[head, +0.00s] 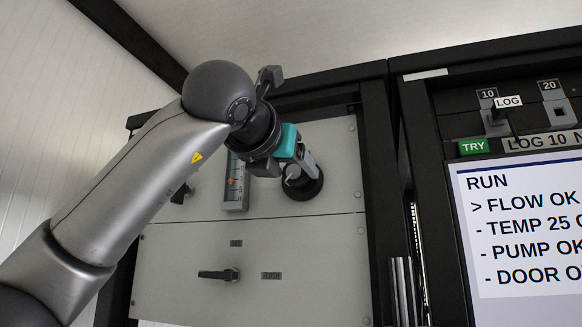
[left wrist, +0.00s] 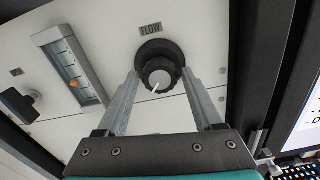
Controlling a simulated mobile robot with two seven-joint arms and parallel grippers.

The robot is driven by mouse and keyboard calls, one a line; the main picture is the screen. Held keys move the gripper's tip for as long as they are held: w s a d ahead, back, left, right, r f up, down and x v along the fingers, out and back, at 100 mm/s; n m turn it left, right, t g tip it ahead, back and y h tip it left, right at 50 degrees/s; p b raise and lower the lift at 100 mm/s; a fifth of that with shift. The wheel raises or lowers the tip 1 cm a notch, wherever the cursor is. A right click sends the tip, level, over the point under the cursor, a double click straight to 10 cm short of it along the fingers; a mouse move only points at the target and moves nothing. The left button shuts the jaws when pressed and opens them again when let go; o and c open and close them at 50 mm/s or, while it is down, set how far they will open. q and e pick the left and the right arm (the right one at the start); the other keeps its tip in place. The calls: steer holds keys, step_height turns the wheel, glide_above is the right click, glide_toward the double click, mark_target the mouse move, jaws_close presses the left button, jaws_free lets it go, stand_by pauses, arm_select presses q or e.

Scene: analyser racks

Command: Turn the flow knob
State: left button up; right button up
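The flow knob (head: 305,188) is a round black knob on the light grey panel, partly hidden by my left gripper in the head view. In the left wrist view the knob (left wrist: 158,80) sits below the FLOW label (left wrist: 150,30). Its grey face has a white pointer line towards the lower left. My left gripper (left wrist: 160,74) has its fingers apart, one on each side of the knob, with a visible gap to the knob's grip. In the head view my left gripper (head: 298,168) reaches the knob from the upper left. My right gripper is not in view.
A flow gauge (left wrist: 72,66) with an orange float is left of the knob. A black handle (left wrist: 20,103) is further left. A lower handle (head: 218,274) is on the door below. The screen (head: 520,225) at right reads RUN, with "> FLOW OK" marked.

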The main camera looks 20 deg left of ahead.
arm_select(q)
jaws_close()
stand_by(0.3)
steer(key=shift+n+b, duration=1.3)
steer(key=shift+n, duration=0.2)
steer(key=shift+n+b, duration=0.65)
steer(key=shift+n, duration=0.75)
steer(key=shift+r, duration=0.1)
steer(key=shift+o, duration=1.5)
jaws_free()
